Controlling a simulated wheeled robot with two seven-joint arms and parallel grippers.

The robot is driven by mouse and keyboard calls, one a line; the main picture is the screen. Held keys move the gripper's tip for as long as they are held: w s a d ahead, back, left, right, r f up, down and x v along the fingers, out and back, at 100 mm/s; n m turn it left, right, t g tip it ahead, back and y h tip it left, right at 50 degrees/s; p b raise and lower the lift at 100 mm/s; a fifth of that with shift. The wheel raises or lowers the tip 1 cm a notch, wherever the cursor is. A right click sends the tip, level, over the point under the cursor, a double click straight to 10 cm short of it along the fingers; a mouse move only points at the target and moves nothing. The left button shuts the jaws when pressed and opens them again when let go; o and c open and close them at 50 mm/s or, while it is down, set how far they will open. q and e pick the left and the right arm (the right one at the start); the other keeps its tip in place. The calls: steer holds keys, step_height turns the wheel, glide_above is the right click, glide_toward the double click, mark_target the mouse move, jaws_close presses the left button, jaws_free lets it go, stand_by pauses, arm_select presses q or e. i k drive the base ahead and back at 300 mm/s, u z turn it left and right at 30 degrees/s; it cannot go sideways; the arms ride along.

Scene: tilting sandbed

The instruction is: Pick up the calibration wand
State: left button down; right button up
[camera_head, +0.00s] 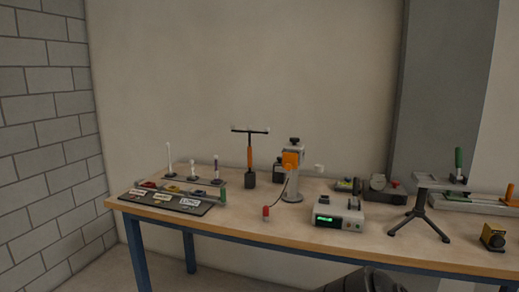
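A T-shaped wand (250,157), which looks like the calibration wand, stands upright near the back of the table. It has an orange handle and a dark crossbar on top with small pale balls on it. Its lower end is at a black block-like base or holder (250,180); I cannot tell how it is held there. Neither of my grippers can be made out in the head view. A dark rounded shape at the bottom edge seems to be part of my own body.
The wooden table (255,232) has blue legs. A labelled black tray (160,205) and several thin posts stand left of the wand. An orange-and-grey device (292,172), a box with a green display (338,214) and a tripod (418,212) are to the right. The table's front middle is mostly clear.

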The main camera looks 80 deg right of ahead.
mark_target(232, 127)
steer(key=z, duration=1)
steer(key=i, duration=0.95)
steer(key=z, duration=1.05)
